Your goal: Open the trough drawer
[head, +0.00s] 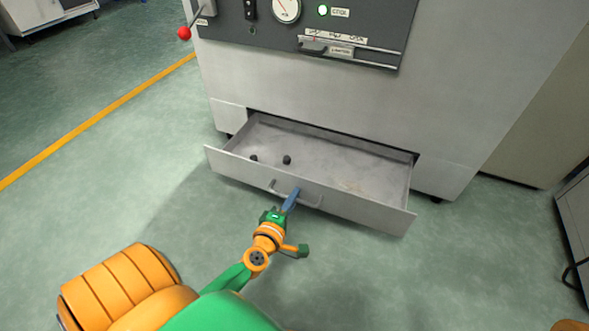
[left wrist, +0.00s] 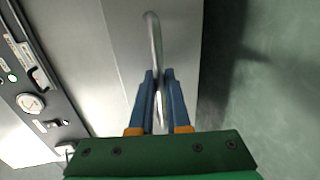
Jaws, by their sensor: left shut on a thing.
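The trough drawer (head: 345,172) is a grey metal tray at the bottom of a large grey machine. In the head view it is pulled well out, and its inside shows. Its front carries a curved bar handle (head: 312,203). In the left wrist view the handle (left wrist: 152,35) runs up from between the two blue fingers (left wrist: 160,78). My right gripper is not in view.
Two small dark lumps (head: 287,160) lie in the drawer. The machine (head: 330,110) has a dark control panel (head: 345,30) with a gauge, a green light and a red-knobbed lever (head: 185,33). Green floor (head: 400,285) in front of the drawer is clear. A yellow line (head: 100,117) crosses the floor at left.

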